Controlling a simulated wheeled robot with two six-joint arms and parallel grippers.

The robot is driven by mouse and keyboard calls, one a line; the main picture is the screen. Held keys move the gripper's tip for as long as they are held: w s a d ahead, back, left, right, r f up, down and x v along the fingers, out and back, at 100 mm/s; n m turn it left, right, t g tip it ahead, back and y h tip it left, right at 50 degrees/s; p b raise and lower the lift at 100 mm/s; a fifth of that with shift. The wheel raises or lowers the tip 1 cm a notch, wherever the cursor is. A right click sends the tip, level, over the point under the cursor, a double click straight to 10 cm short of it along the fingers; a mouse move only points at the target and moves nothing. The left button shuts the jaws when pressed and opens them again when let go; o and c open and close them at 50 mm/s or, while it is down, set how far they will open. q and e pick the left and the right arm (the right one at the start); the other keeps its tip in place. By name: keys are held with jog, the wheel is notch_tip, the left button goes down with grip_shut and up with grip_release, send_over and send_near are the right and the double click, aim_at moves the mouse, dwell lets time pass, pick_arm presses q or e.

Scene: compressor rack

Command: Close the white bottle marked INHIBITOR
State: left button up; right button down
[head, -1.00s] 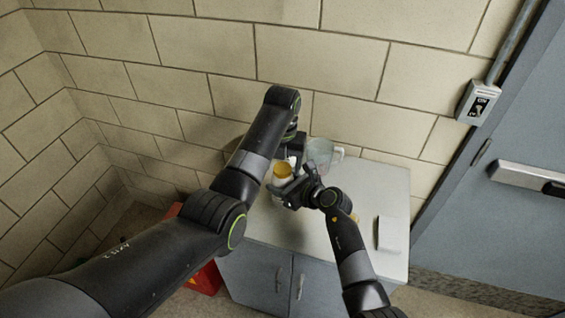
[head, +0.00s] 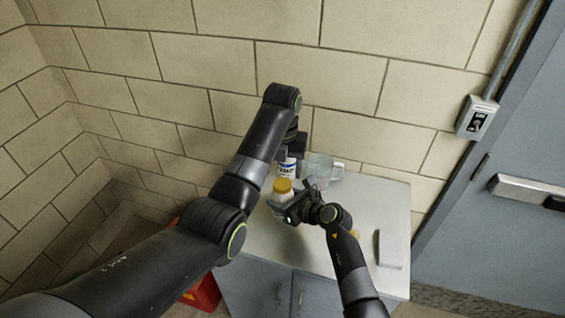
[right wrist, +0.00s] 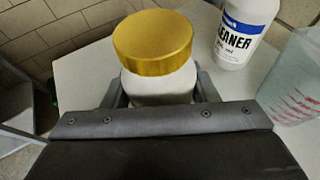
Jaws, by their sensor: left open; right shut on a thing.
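A white bottle (head: 284,202) with a yellow cap (head: 283,186) stands over the cabinet top. My right gripper (head: 290,214) is shut on its body; in the right wrist view the white bottle (right wrist: 160,88) sits between the fingers, with the gold-yellow cap (right wrist: 155,42) on its top. I cannot tell how tight the cap is, and the bottle's marking is not readable. My left gripper (head: 294,151) is open, above and behind the cap and apart from it. Its fingers are partly hidden by its own wrist.
A white bottle marked CLEANER (right wrist: 240,35) stands behind the held bottle, its top hidden by my left gripper in the head view. A clear jug (head: 322,170) stands beside it. A pale flat box (head: 391,243) lies on the cabinet top (head: 375,200). A wall is close behind.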

pick_arm(q)
jog(key=n, duration=0.5)
jog(key=shift+r+n, duration=0.25)
jog(key=shift+n, duration=0.05)
jog(key=n, duration=0.4)
jog(key=shift+r, duration=0.15)
jog(key=n, duration=0.5)
jog(key=shift+r, duration=0.2)
jog(key=n, duration=0.4)
jog(key=shift+r+n, duration=0.2)
jog(key=shift+n, duration=0.1)
jog(key=n, duration=0.4)
jog(key=shift+r+n, duration=0.15)
jog(key=shift+n, duration=0.15)
jog(key=n, duration=0.6)
jog(key=shift+r, duration=0.25)
jog(key=n, duration=0.4)
jog(key=shift+r, duration=0.2)
jog(key=n, duration=0.5)
jog(key=shift+r, duration=0.2)
